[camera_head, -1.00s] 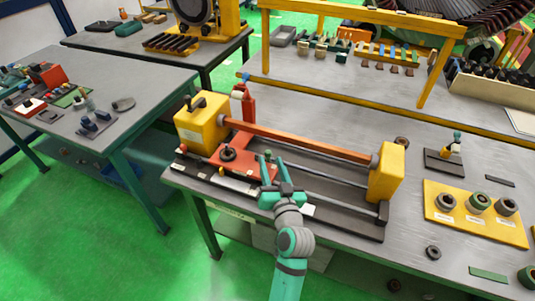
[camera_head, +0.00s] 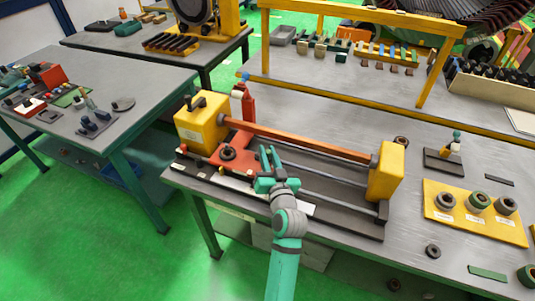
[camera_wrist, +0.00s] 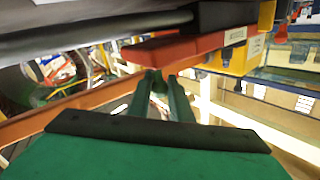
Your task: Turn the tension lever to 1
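The winding machine has a red carriage (camera_head: 233,157) with a black round knob (camera_head: 228,153) on it. A small green-tipped part stood at the carriage's right end earlier; my fingers now cover that spot in the head view. My gripper (camera_head: 269,154) is at the right end of the carriage, its two fingers upright and a narrow gap apart. In the wrist view my gripper (camera_wrist: 160,82) has a small green piece between or just behind its fingertips, close to a red block (camera_wrist: 175,47). I cannot tell whether the fingers touch it. The lever's number marks are not readable.
An orange bar (camera_head: 300,139) runs behind the gripper to a yellow end block (camera_head: 386,172). A yellow headstock (camera_head: 201,124) stands at the left. A yellow plate (camera_head: 475,214) with several rings lies at the right. The table front is mostly clear.

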